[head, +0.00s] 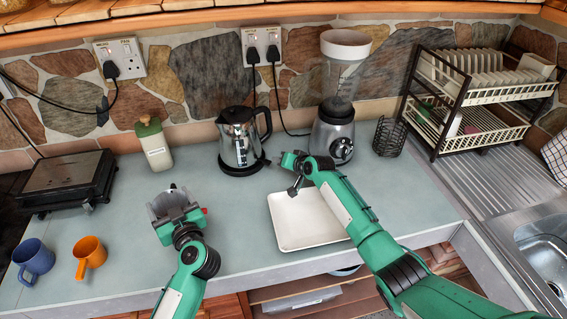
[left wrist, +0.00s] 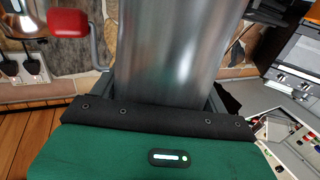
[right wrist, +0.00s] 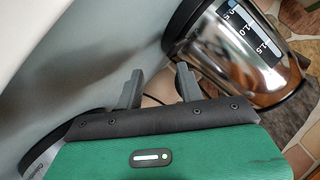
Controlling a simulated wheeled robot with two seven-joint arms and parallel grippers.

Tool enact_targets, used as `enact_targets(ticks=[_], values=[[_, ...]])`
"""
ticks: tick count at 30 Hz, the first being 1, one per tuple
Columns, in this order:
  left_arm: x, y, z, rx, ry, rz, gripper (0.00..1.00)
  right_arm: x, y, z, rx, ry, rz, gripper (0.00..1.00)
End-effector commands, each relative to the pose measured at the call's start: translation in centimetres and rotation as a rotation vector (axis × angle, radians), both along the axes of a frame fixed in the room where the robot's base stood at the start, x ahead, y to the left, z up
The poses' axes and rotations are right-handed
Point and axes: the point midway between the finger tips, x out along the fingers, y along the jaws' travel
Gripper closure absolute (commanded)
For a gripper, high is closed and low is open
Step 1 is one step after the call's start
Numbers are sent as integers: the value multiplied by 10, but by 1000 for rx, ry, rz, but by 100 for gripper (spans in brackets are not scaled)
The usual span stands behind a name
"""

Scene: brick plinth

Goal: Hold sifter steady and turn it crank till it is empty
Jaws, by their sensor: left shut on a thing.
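The metal sifter (head: 168,202) is in my left gripper (head: 177,222), above the counter at left of centre in the head view. In the left wrist view, the sifter's shiny cylinder (left wrist: 180,50) fills the space between the fingers. Its red crank knob (left wrist: 68,22) sticks out on a bent wire at upper left. Whether anything is inside the sifter cannot be seen. My right gripper (head: 298,168) is over the far-left part of the white tray (head: 308,222), apart from the sifter. In the right wrist view its fingers (right wrist: 158,88) stand apart with nothing between them.
A kettle (head: 240,142) and a blender (head: 333,130) stand behind the tray. A lidded jar (head: 154,146) and a scale (head: 68,180) are at left. Blue (head: 34,260) and orange (head: 90,255) mugs stand front left. A dish rack (head: 470,95) is at right.

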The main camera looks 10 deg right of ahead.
Motion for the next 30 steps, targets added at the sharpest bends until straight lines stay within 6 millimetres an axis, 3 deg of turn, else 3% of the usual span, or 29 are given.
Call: enact_targets(ticks=[11,14,17,23,27,30], values=[[0,0,0,0,0,0,51,0,0,0,2,0,0,62],[0,0,0,0,0,0,51,4,4,9,12,-21,-8,62],[0,0,0,0,0,0,51,11,13,30,43,-79,-23,62],[0,0,0,0,0,0,51,22,58,109,208,-282,-26,62],[0,0,0,0,0,0,51,11,97,155,352,-407,43,62],[0,0,0,0,0,0,51,-4,124,174,434,-473,126,62]])
